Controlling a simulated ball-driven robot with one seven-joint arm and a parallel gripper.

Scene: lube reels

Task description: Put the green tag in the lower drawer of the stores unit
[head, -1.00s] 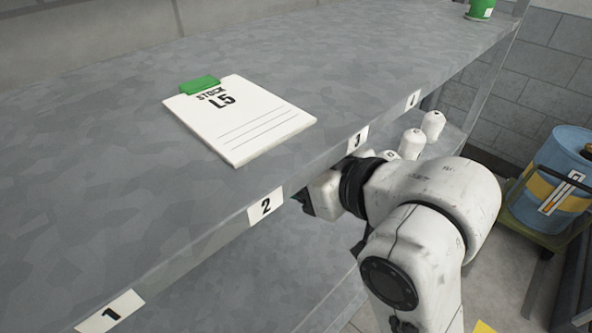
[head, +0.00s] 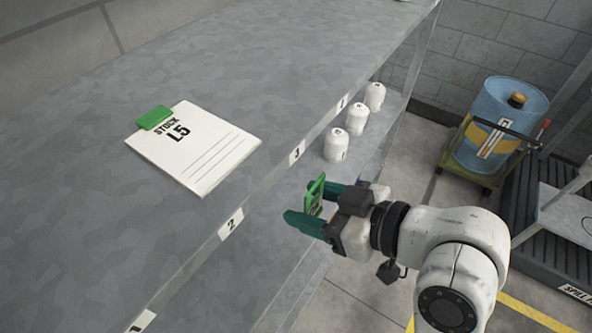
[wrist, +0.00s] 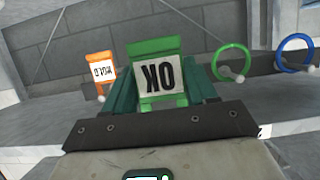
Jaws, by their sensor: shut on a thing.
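The green tag (head: 314,197) is held between the fingers of my gripper (head: 312,206), just outside the front edge of the grey shelf. In the wrist view the green tag (wrist: 158,78) has a pale label reading "OK", seen upside down, between the dark green fingers (wrist: 163,92). My gripper is shut on it, and the tag is clear of the shelf. No stores unit or drawer can be made out in these views.
A stock card (head: 195,150) lies on the upper shelf (head: 90,190). Several white bottles (head: 336,146) stand on the lower shelf. A blue drum (head: 497,125) stands on a cart at right. An orange tag (wrist: 100,72), green ring (wrist: 231,62) and blue ring (wrist: 294,52) hang beyond my gripper.

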